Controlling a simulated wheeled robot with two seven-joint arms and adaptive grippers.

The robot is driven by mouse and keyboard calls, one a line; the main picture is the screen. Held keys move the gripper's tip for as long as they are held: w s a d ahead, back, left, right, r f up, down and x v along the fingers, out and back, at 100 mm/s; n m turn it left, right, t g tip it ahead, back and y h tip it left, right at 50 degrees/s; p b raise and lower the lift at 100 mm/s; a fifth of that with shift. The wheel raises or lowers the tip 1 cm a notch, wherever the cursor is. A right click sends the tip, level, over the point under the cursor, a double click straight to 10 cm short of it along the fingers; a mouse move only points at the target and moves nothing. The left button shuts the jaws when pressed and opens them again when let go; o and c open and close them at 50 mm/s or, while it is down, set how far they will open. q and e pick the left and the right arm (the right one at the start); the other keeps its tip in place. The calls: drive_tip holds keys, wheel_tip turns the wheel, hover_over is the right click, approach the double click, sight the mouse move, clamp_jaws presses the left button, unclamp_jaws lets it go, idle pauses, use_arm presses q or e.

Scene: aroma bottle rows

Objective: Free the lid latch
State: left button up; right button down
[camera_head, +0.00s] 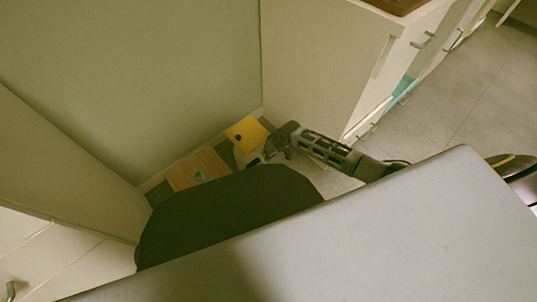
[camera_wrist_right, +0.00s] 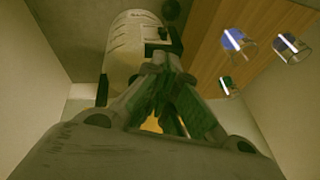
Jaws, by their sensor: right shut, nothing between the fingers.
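A white rounded container (camera_wrist_right: 128,50) with a dark patch and a small square fitting (camera_wrist_right: 158,35) on its side stands just beyond my right gripper (camera_wrist_right: 165,75) in the wrist view. I cannot tell for sure whether that fitting is the latch. In the head view my right gripper (camera_head: 275,146) is beside the white container (camera_head: 248,157) and a yellow flat panel (camera_head: 247,133) with a dark spot. The gripper's fingers are together and empty, close to the container; contact cannot be told. My left gripper is not in view.
A wooden board (camera_head: 207,165) lies left of the container, with small glass bottles (camera_head: 199,176) on it. The wrist view shows three glass bottles (camera_wrist_right: 235,40) on the wood. Tall pale walls enclose this corner. White drawers (camera_head: 403,62) stand at the right.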

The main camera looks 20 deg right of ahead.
sight(261, 173)
use_arm(q)
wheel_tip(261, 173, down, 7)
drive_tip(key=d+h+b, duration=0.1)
drive_tip(key=b, duration=0.4)
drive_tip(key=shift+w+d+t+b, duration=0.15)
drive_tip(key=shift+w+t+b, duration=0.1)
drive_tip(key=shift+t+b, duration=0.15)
use_arm(e)
wheel_tip(261, 173, down, 10)
drive_tip(key=a, duration=0.2)
drive_tip(key=shift+a, duration=0.2)
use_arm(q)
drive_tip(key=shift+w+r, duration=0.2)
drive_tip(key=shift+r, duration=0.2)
use_arm(e)
drive_tip(key=shift+s+r, duration=0.1)
drive_tip(key=shift+r, duration=0.05)
drive_tip(key=shift+s+p, duration=0.15)
drive_tip(key=shift+p, duration=0.25)
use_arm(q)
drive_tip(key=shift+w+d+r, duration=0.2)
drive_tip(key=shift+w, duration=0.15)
